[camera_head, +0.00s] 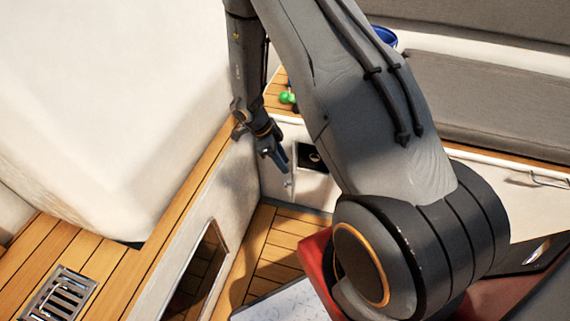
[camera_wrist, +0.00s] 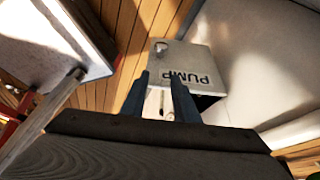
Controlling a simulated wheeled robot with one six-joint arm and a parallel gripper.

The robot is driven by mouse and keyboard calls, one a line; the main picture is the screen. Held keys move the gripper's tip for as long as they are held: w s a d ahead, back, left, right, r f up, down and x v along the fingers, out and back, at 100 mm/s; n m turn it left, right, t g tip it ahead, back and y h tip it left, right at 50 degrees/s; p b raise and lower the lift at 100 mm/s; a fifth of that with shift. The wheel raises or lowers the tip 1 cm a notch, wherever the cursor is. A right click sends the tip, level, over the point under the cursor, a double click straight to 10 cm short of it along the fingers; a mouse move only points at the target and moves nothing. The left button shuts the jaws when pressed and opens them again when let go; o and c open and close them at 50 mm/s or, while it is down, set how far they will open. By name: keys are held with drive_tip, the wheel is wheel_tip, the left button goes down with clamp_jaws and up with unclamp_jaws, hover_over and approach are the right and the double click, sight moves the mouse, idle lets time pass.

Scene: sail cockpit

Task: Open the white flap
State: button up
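The white flap (camera_wrist: 196,66) shows in the wrist view as a pale panel with the word PUMP upside down. A small round fitting (camera_wrist: 162,47) sits near its upper left corner. A dark gap shows along its lower edge. My gripper (camera_wrist: 159,76) has its two fingers apart, with the tips overlapping the flap's lower left edge in the picture. I cannot tell whether they touch it. In the head view my gripper (camera_head: 285,163) points down beside the low white wall, next to a dark square opening (camera_head: 311,157). The flap is hard to make out there.
A slatted wooden floor (camera_head: 272,245) lies below, with a red-edged item (camera_head: 315,262) near my arm. A white side wall with a dark recess (camera_head: 195,270) stands on the left. A green object (camera_head: 287,97) and a blue container (camera_head: 386,37) are behind my arm.

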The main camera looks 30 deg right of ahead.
drive_tip(key=shift+w+d+r+n+t, duration=0.15)
drive_tip(key=shift+w+d+r+t, duration=0.15)
drive_tip(key=shift+w, duration=0.3)
drive_tip(key=shift+w+d+r+n+t, duration=0.15)
drive_tip(key=shift+w+d+r+t, duration=0.15)
drive_tip(key=shift+w, duration=0.25)
clamp_jaws()
drive_tip(key=w+r+n+t+y+b, duration=0.35)
drive_tip(key=w+r+n+t, duration=0.2)
drive_tip(key=r, duration=0.35)
drive_tip(key=s+d+f+m+g+y+b, duration=0.2)
drive_tip(key=s+d+f+m+g+y, duration=0.3)
drive_tip(key=s+d+f, duration=0.7)
drive_tip(key=w+a+f+t+h+b, duration=0.1)
drive_tip(key=a+f+h+b, duration=0.1)
drive_tip(key=a+f+b, duration=0.2)
drive_tip(key=shift+w+a+f+m, duration=0.4)
drive_tip(key=shift+a+f, duration=1.2)
drive_tip(key=shift+f, duration=0.55)
